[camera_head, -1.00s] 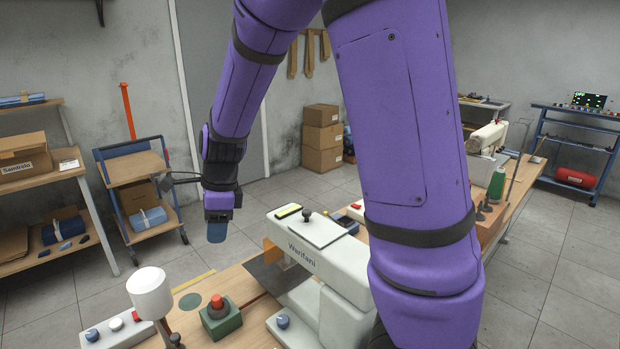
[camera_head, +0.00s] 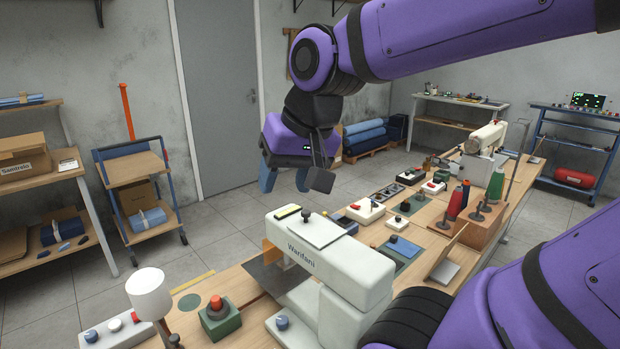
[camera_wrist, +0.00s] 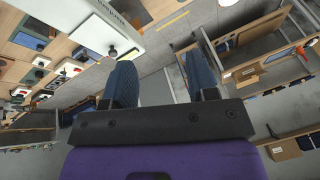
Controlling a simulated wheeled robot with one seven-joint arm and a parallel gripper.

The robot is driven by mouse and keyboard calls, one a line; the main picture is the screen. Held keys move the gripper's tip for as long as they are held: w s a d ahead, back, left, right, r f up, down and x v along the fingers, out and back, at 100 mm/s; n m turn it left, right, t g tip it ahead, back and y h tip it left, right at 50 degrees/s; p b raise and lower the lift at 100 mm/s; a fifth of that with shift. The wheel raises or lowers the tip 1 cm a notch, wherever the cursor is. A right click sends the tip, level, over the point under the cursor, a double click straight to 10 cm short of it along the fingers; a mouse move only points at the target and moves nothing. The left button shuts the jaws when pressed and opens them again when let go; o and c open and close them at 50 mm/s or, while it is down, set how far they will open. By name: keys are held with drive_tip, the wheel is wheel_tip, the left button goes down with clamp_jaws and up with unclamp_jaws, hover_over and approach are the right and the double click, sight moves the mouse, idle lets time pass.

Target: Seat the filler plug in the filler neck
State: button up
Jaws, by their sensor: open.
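My gripper (camera_head: 284,184) is up in the air behind the white sewing machine (camera_head: 345,262), its two blue fingers apart and pointing down. In the wrist view the fingers (camera_wrist: 160,72) are spread with nothing between them. I cannot tell for certain which part is the filler plug or the filler neck. Another dark knob (camera_head: 393,238) stands on a blue-green mat (camera_head: 402,250) further right. Neither touches my gripper.
A green block with a red knob (camera_head: 215,304), a white lamp (camera_head: 149,294) and a control box (camera_head: 117,327) are on the near bench. Several small devices, thread spools (camera_head: 457,203) and a second sewing machine (camera_head: 486,140) line the bench to the right. Floor behind the bench is clear.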

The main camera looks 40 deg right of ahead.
drive_tip(key=s+n, duration=0.2)
drive_tip(key=s, duration=0.1)
drive_tip(key=s+r+n+h, duration=0.1)
drive_tip(key=shift+s+d+n+t, duration=0.2)
drive_tip(key=shift+d+n+t, duration=0.1)
drive_tip(key=shift+d+t, duration=0.1)
idle(1.0)
